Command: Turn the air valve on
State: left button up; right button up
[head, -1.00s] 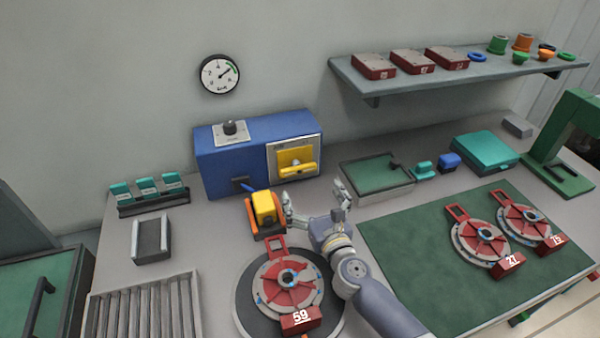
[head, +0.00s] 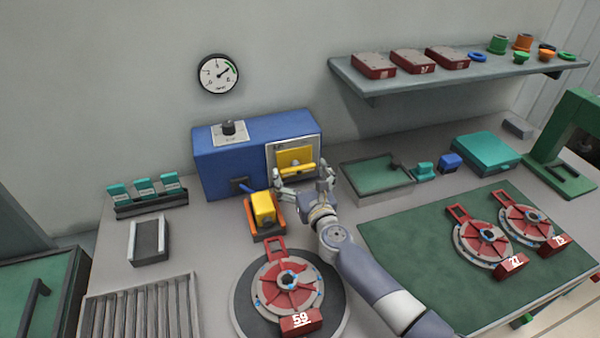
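The blue box (head: 225,165) stands against the wall. On its front is a light panel with a yellow plate and a yellow bar handle (head: 297,170), lying roughly level. A black knob (head: 229,127) sits on a plate on top of the box. A round gauge (head: 218,74) hangs on the wall, its needle pointing up and right. I cannot tell for sure which control is the air valve. My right gripper (head: 302,176) is open, its fingers on either side of the yellow handle; contact is unclear. My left gripper is out of view.
A yellow tool in an orange holder (head: 263,210) stands just left of my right gripper. A red-and-grey disc marked 59 (head: 286,283) lies on a round plate in front. A green-lined tray (head: 375,178) is to the right. A shelf (head: 450,78) overhangs the bench.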

jog(key=c, duration=0.5)
jog(key=shift+c, duration=0.2)
jog(key=shift+n, duration=0.3)
jog(key=n+p, duration=0.1)
jog(key=n, duration=0.2)
jog(key=shift+s+a+p, duration=0.1)
jog(key=shift+p, duration=0.25)
jog(key=n+p, duration=0.1)
jog(key=n, duration=0.2)
jog(key=shift+n, duration=0.3)
jog(key=n, duration=0.5)
jog(key=shift+a+f, duration=0.1)
jog(key=shift+f, duration=0.05)
jog(key=n, duration=0.5)
jog(key=shift+f, duration=0.1)
jog(key=shift+n, duration=0.5)
